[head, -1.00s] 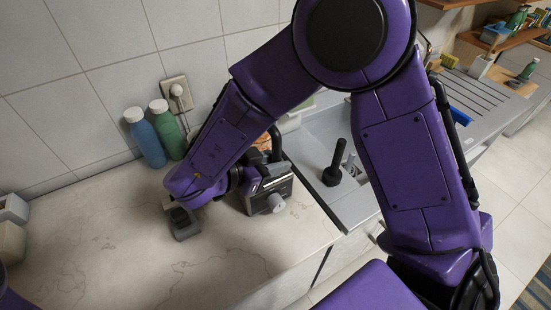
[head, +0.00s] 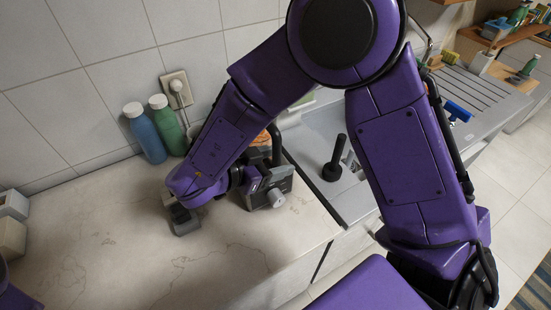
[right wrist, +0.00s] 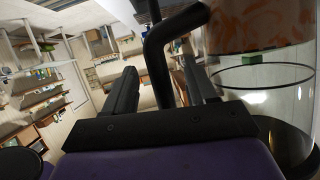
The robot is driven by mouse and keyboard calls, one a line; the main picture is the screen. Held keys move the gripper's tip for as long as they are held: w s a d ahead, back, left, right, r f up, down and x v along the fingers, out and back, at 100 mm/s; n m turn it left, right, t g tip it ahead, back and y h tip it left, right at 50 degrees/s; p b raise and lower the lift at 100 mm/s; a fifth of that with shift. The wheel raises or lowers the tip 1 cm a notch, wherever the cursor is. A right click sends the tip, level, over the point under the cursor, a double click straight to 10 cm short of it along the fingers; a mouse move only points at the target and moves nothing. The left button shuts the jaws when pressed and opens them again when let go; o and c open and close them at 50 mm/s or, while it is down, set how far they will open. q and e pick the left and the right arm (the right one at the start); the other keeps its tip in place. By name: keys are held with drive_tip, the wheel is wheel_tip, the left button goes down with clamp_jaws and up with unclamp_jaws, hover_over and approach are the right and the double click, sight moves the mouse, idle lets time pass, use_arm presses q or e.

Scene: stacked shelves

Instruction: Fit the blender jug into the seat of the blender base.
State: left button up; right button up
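The blender jug (right wrist: 265,85) fills the right side of the right wrist view: clear wall, orange pattern at the top, dark part below. Its black handle (right wrist: 158,60) lies between the fingers of my right gripper (right wrist: 160,95), with a gap visible on each side. In the head view my right gripper (head: 266,178) is beside what looks like the blender base (head: 284,190), a dark and silver box with a pale knob. Part of the jug (head: 262,138) shows behind my forearm. My arm hides most of it, so I cannot tell whether it is seated. My left gripper is out of view.
A blue bottle (head: 146,135) and a green bottle (head: 166,128) stand by the tiled wall. A sink (head: 345,200) with a black upright object (head: 334,162) lies right. The front counter (head: 130,265) is clear.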

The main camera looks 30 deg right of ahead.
drive_tip(key=b+v, duration=0.2)
drive_tip(key=v, duration=0.8)
drive_tip(key=shift+a+r, duration=0.25)
